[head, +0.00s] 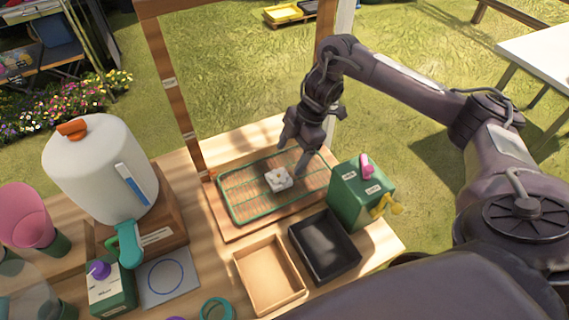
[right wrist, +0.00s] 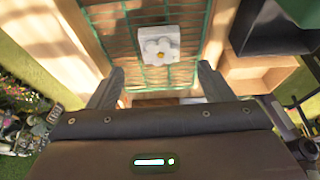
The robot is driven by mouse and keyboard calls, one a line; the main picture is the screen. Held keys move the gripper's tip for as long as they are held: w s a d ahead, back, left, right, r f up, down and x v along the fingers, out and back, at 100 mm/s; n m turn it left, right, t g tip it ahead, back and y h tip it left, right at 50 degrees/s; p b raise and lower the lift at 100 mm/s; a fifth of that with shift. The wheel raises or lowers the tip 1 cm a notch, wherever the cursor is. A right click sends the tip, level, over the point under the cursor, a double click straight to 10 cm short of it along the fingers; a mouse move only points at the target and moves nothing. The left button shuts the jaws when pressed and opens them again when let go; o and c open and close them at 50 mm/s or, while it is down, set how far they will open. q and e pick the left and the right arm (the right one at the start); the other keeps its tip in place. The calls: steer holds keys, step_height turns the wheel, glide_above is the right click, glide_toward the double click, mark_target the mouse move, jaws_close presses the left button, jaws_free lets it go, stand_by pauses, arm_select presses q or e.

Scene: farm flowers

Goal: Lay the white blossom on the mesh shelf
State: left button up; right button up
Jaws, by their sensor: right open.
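The white blossom (head: 278,179) is a small white block with a flower shape and a yellow centre. It lies on the green-framed mesh shelf (head: 240,204), right of the shelf's middle. The blossom also shows in the right wrist view (right wrist: 159,46), ahead of the fingertips, with mesh (right wrist: 188,72) around it. My right gripper (head: 296,160) is open and empty, just behind and above the blossom, apart from it. Its two fingers show in the right wrist view (right wrist: 160,78) with nothing between them. My left gripper is not in view.
A green box (head: 350,205) with a pink knob and yellow tap stands right of the shelf. A black tray (head: 325,247) and a wooden tray (head: 268,275) lie in front. A white dispenser (head: 88,170) stands left. A wooden post (head: 175,90) rises behind the shelf's left side.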

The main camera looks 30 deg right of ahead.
steer(key=p+v, duration=0.1)
steer(key=v, duration=0.3)
steer(key=shift+d+r, duration=0.1)
steer(key=shift+r, duration=0.25)
steer(key=shift+s+f, duration=0.1)
